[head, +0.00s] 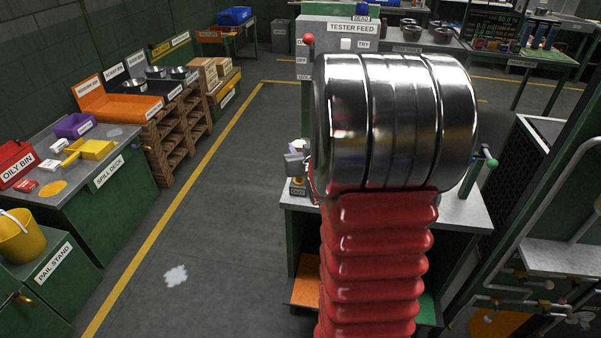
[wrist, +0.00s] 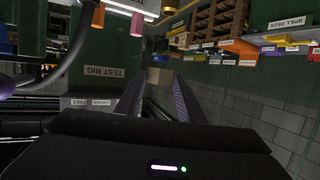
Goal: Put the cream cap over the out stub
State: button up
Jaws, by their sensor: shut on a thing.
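In the wrist view, my gripper (wrist: 156,88) has its two dark fingers closing on a small tan-cream block-like thing, which I take to be the cream cap (wrist: 160,77). The wrist picture is upside down. An orange cylinder (wrist: 97,17) and a pink cylinder (wrist: 137,26) show at its upper left, apart from the gripper. I cannot make out which thing is the out stub.
A grey-topped bench (head: 468,208) stands ahead behind my arm, with a tester feed panel (head: 345,32) at its back. A green spill deck (head: 110,190) is at left. A pipe rack (head: 560,255) stands close at right.

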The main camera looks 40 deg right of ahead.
jog(key=shift+f, duration=1.85)
jog(key=shift+f, duration=0.1)
jog(key=shift+f, duration=1.95)
jog(key=shift+f, duration=0.4)
jog(key=o, duration=1)
